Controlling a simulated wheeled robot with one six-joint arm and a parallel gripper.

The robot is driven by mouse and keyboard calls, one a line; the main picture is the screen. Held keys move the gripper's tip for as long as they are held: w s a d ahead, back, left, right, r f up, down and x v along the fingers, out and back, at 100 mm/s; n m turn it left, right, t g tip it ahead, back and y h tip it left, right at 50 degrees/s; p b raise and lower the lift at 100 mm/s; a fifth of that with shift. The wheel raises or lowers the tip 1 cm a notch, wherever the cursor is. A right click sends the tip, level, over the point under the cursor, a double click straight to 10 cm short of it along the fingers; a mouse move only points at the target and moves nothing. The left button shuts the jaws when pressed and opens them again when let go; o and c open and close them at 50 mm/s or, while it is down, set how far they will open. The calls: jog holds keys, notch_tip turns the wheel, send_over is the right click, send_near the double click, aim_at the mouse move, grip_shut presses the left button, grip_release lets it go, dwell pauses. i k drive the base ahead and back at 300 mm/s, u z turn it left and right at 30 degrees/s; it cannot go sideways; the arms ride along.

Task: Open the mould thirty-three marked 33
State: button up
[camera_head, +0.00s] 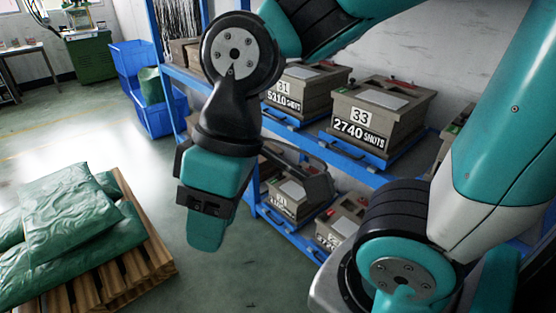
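Mould 33 (392,104) is a grey-brown box on the upper shelf, right of centre. My gripper (318,180) shows only in part as dark grey pieces behind my wrist, in front of the shelf rack. It is left of and below mould 33, apart from it in the picture. My wrist hides much of it, and its fingertips cannot be made out clearly.
Mould 31 (301,88) stands left of mould 33 on the blue rack (283,132). More moulds (290,199) are on the lower shelf. Green sacks (72,213) lie on a wooden pallet (139,268) at left. Blue bins (154,118) stand behind. Floor between pallet and rack is clear.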

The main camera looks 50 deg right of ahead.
aim_at(376, 122)
jog(key=u, duration=0.35)
jog(key=k, duration=0.45)
jog(key=z, duration=1.15)
jog(key=i, duration=0.5)
